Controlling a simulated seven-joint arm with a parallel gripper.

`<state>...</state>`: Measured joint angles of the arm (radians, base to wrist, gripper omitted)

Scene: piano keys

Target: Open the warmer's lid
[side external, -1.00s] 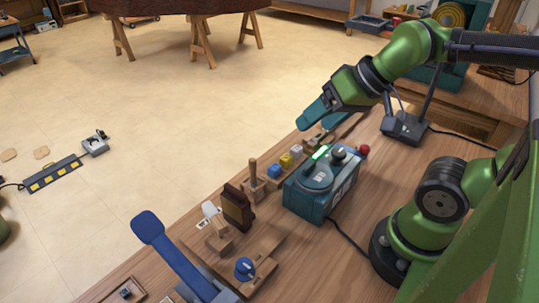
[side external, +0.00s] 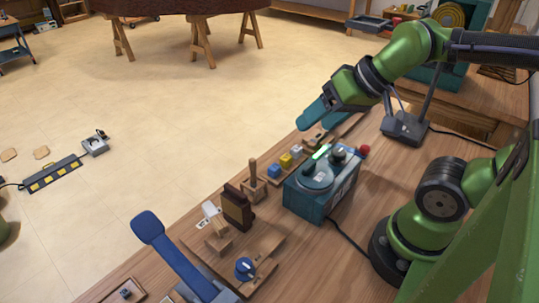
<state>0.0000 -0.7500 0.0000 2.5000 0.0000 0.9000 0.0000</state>
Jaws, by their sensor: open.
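The warmer (side external: 312,196) is a teal box on the wooden bench, with a round lid (side external: 317,175) lying flat on its top. A dark handle with a bright green strip (side external: 321,152) stands at the lid's far side. A dark knob (side external: 338,155) and a red knob (side external: 365,150) are at its far right end. My gripper (side external: 325,122) is open and empty, with teal fingers pointing down and left. It hangs above and beyond the warmer, apart from the lid. The far finger is partly hidden behind the gripper's body.
Blue, yellow and white blocks (side external: 286,160) line the bench behind the warmer. A wooden holder with an upright handle (side external: 253,183) and a dark brown block (side external: 238,207) stand left. A blue lever (side external: 172,255) rises in front. A black cable (side external: 348,238) leaves the warmer.

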